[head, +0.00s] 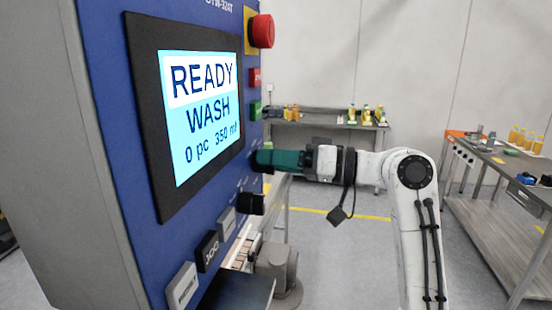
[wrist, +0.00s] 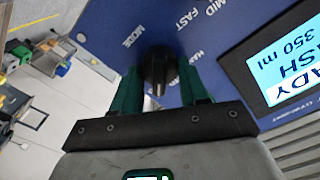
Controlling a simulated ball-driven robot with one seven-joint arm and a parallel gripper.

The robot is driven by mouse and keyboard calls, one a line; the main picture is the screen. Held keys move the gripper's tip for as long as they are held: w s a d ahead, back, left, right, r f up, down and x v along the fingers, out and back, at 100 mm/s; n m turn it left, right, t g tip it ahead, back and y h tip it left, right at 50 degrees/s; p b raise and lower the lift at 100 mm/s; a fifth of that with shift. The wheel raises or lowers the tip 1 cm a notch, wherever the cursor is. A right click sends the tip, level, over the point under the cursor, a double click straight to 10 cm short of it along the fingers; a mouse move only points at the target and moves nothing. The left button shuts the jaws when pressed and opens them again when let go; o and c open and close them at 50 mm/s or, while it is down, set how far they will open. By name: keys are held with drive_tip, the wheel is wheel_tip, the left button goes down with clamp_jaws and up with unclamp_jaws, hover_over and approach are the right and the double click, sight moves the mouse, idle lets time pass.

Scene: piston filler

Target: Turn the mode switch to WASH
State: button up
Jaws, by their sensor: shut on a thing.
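The mode switch is a black knob (wrist: 158,66) on the blue panel, beside a MODE label in the wrist view. My gripper (wrist: 160,88) has its green fingers on both sides of this knob and is shut on it. In the head view my gripper (head: 264,160) reaches the panel's right edge from the right, and its fingers hide most of the knob. The display (head: 200,115) reads READY, WASH, 0 pc and 350 ml. Part of it shows upside down in the wrist view (wrist: 288,65). The knob's pointer direction is not clear.
A red emergency button (head: 261,31) sits above, with a small red button (head: 254,78) and a green button (head: 255,108) below it. A second black knob (head: 250,204) is just under my gripper. A bench (head: 320,127) with bottles stands behind, and another table (head: 500,175) at right.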

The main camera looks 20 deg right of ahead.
drive_tip(key=o, duration=1.1)
drive_tip(key=shift+c, duration=0.2)
drive_tip(key=shift+d, duration=0.15)
drive_tip(key=b+v, duration=0.3)
drive_tip(key=v, duration=0.7)
drive_tip(key=shift+s+d, duration=0.2)
drive_tip(key=shift+d, duration=0.05)
